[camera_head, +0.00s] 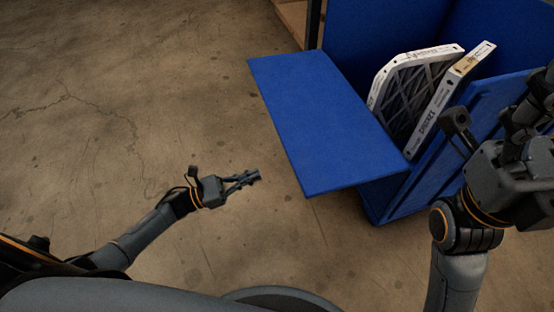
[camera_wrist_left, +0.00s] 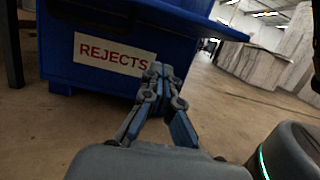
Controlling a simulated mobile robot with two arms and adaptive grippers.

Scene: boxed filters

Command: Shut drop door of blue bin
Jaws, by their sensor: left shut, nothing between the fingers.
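The blue bin (camera_head: 393,208) stands at the upper right in the head view. Its drop door (camera_head: 325,130) is folded out and sticks out to the left, roughly level. In the left wrist view the bin (camera_wrist_left: 62,55) has a "REJECTS" label (camera_wrist_left: 115,54), and the door's underside edge (camera_wrist_left: 190,18) shows above. My left gripper (camera_head: 254,176) is shut and empty, left of the door and apart from it. It also shows in the left wrist view (camera_wrist_left: 158,72), in front of the label. My right arm is at the right edge of the head view; its fingertips are not visible.
Boxed filters (camera_head: 418,92) stand tilted inside the bin, behind the door. A dark post (camera_head: 313,22) stands behind the bin. The concrete floor (camera_head: 130,110) to the left is clear. Pale wrapped stacks (camera_wrist_left: 255,65) stand farther off in the left wrist view.

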